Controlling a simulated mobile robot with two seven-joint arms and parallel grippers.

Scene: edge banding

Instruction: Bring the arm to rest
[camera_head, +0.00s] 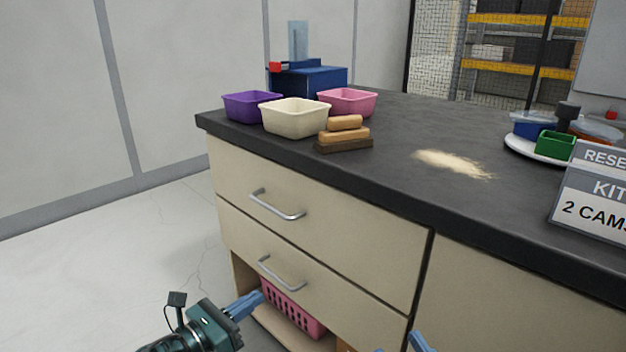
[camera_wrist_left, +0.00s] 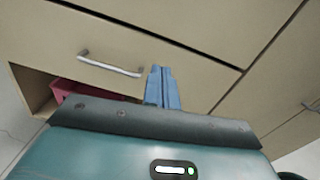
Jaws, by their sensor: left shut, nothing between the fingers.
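My left gripper (camera_head: 246,304) is low in front of the cabinet in the head view, beside the lower drawer and the open shelf. Its blue fingers are together and empty. In the left wrist view the fingers (camera_wrist_left: 160,86) show closed, pointing at the drawer fronts near a metal handle (camera_wrist_left: 110,65). The blue tip of my right gripper (camera_head: 420,343) shows at the bottom edge of the head view. Most of it is out of frame, so its state is hidden.
The dark countertop (camera_head: 400,180) holds purple (camera_head: 252,106), cream (camera_head: 295,118) and pink (camera_head: 347,102) bins, a brush (camera_head: 344,134), a dust pile (camera_head: 453,163), a round tray (camera_head: 515,146) and a sign (camera_head: 595,195). A pink basket (camera_head: 292,309) sits in the shelf. Floor at left is clear.

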